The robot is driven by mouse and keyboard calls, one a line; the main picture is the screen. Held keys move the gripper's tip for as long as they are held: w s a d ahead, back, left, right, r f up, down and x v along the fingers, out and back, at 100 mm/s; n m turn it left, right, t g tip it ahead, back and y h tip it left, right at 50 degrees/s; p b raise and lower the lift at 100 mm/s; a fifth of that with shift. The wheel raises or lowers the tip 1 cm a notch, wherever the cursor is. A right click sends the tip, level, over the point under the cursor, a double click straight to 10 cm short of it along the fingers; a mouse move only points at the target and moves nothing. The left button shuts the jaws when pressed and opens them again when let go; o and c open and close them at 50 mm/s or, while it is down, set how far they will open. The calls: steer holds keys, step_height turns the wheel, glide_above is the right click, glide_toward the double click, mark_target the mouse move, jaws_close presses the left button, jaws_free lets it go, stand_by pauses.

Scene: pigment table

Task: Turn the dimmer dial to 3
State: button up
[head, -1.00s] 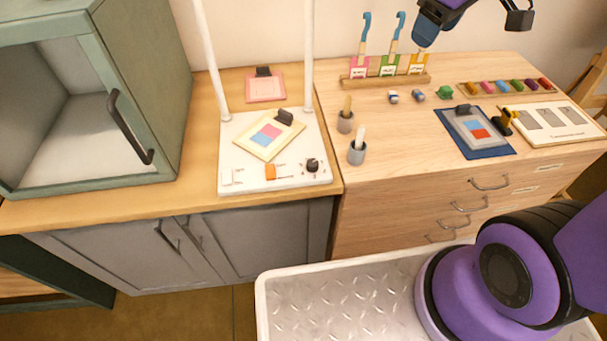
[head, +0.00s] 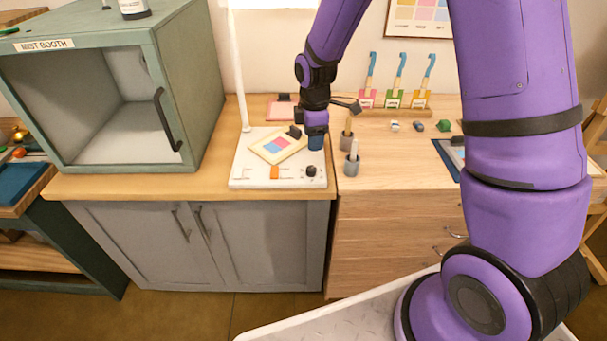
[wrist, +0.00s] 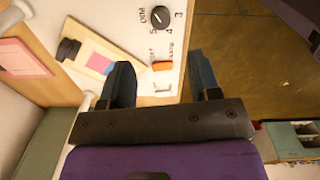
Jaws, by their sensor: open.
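The dimmer dial (head: 311,171) is a small black knob at the front right of the white lamp base (head: 240,171). The dial also shows at the top of the wrist view (wrist: 160,18), with DIM and the numbers 3, 4 and 5 around it. My gripper (head: 316,143) is above the base's right side, pointing down, behind the dial in the head view. In the wrist view my gripper (wrist: 162,72) is open and empty. Its fingers do not touch the dial.
An orange switch (head: 275,172) and a white switch (head: 246,172) sit left of the dial. A card with colored patches (head: 270,148) lies on the base. Grey cups holding tools (head: 351,168) stand to the right. The green mist booth (head: 180,70) stands left.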

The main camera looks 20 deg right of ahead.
mark_target(311, 168)
step_height(311, 168, down, 11)
steer(key=shift+w+a, duration=0.1)
stand_by(0.5)
steer(key=shift+c, duration=0.5)
steer(key=c, duration=0.8)
